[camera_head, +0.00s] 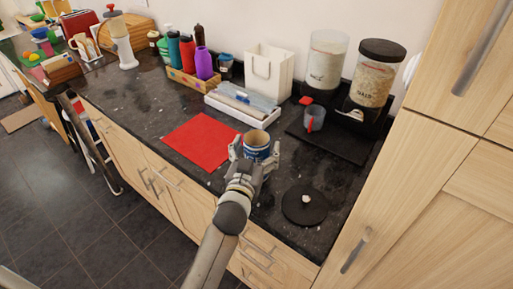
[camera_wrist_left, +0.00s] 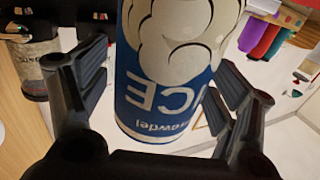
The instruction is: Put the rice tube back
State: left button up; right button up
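The rice tube (camera_head: 257,153) is a blue and white can with a brownish top, upright near the lower right corner of the red mat. In the left wrist view the tube (camera_wrist_left: 170,60) fills the middle, its lettering upside down. My left gripper (camera_head: 254,160) has its fingers on either side of the tube. In the left wrist view, the fingers (camera_wrist_left: 160,85) stand wide, with a thin gap beside the tube on the left; contact on the right is unclear. Whether the tube rests on the counter is hidden. My right gripper is not in view.
The red mat (camera_head: 203,141) lies left of the tube. A black disc with a pale knob (camera_head: 304,208) lies to the right. Tall cabinets (camera_head: 425,185) bound the right.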

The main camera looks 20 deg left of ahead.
pick_arm(q)
jog(key=shift+r, duration=0.25)
jog(key=s+b, duration=0.2)
jog(key=s, duration=1)
jog(key=shift+d, duration=0.25)
jog(key=shift+f, duration=0.15)
